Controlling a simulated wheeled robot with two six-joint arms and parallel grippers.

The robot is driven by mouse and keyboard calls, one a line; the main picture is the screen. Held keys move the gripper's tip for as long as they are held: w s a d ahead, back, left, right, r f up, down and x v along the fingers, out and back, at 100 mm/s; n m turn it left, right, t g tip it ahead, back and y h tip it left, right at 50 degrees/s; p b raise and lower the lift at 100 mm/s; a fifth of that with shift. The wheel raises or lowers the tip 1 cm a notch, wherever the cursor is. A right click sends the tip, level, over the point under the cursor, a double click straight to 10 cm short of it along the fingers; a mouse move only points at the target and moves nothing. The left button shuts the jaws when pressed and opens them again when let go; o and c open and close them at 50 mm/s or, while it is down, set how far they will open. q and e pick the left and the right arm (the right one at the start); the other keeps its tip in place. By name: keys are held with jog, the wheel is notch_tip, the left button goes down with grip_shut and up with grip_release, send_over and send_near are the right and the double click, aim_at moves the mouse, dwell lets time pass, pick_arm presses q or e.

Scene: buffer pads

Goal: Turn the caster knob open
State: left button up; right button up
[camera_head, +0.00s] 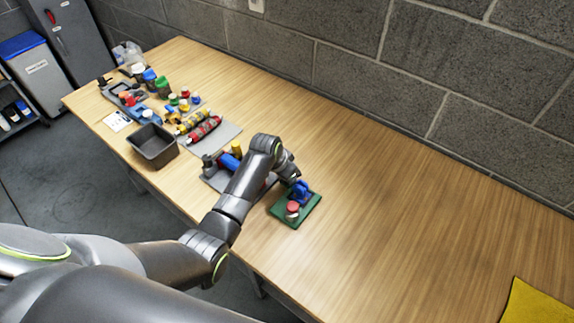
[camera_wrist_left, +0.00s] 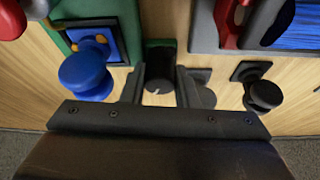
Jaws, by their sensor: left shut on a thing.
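A black knob (camera_wrist_left: 158,82) with a dark green base behind it stands between the two fingers of my left gripper (camera_wrist_left: 160,92) in the left wrist view. The gripper is shut on it. I cannot tell from a label whether this is the caster knob. In the head view my left arm reaches over the table, and its gripper (camera_head: 292,174) is at the back of a green board (camera_head: 303,214), with its fingertips mostly hidden. The board carries a blue part (camera_head: 300,190) and a red-topped knob (camera_head: 292,207). My right gripper is not in view.
A round blue knob (camera_wrist_left: 87,76) is left of the fingers and another black knob (camera_wrist_left: 264,94) right of them. A dark bin (camera_head: 153,146) and several small fixtures stand on the table's left. The table's right is mostly clear, with a yellow sheet (camera_head: 540,305) at its corner.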

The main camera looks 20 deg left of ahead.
pick_arm(q)
jog(key=n+y+p, duration=0.1)
jog(key=n+p, duration=0.1)
jog(key=n, duration=0.1)
jog(key=shift+r+p, duration=0.2)
jog(key=shift+p, duration=0.15)
jog(key=shift+o, duration=0.2)
jog(key=shift+f+n+t+y+p, duration=0.15)
jog(key=shift+n+y+p, duration=0.25)
jog(key=shift+n, duration=0.45)
jog(key=shift+r+n+t+y+p, duration=0.15)
jog(key=shift+n+y+p, duration=0.2)
jog(key=shift+n, duration=0.5)
jog(key=shift+f, duration=0.1)
jog(key=shift+w, duration=0.1)
jog(key=o, duration=1)
jog(key=shift+c, duration=0.2)
jog(key=shift+s+r, duration=0.3)
jog(key=shift+r, duration=0.25)
jog(key=v, duration=1.6)
